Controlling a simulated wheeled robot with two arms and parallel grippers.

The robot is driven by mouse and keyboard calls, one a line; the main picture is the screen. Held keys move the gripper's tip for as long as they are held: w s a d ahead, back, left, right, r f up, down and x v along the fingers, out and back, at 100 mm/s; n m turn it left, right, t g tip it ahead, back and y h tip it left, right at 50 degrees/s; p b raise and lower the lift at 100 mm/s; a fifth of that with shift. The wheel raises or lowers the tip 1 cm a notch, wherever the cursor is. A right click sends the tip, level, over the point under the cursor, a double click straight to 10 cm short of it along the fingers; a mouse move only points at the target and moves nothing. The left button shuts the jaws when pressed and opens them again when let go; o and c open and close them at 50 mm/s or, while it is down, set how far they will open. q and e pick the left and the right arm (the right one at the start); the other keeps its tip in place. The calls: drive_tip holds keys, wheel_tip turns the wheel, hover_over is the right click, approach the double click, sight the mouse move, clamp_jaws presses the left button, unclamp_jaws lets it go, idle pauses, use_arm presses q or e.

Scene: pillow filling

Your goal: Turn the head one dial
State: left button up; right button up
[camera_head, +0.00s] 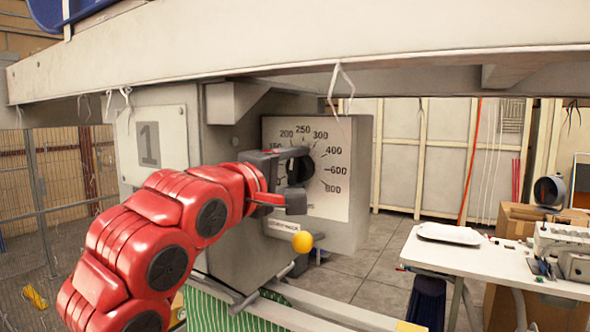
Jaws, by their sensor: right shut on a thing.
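A plate with the number 1 (150,145) is on the front of this head. My right gripper (294,178), on the red arm, is shut on the dial knob. The knob's pointer is hidden, so I cannot tell its setting. My left gripper is not in view.
A large grey beam (300,70) runs across above the arm. A yellow ball-ended lever (302,241) sticks out just below the gripper. Floor (375,265) shows between.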

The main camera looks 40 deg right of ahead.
drive_tip(key=shift+n, duration=0.7)
drive_tip(key=o, duration=1.4)
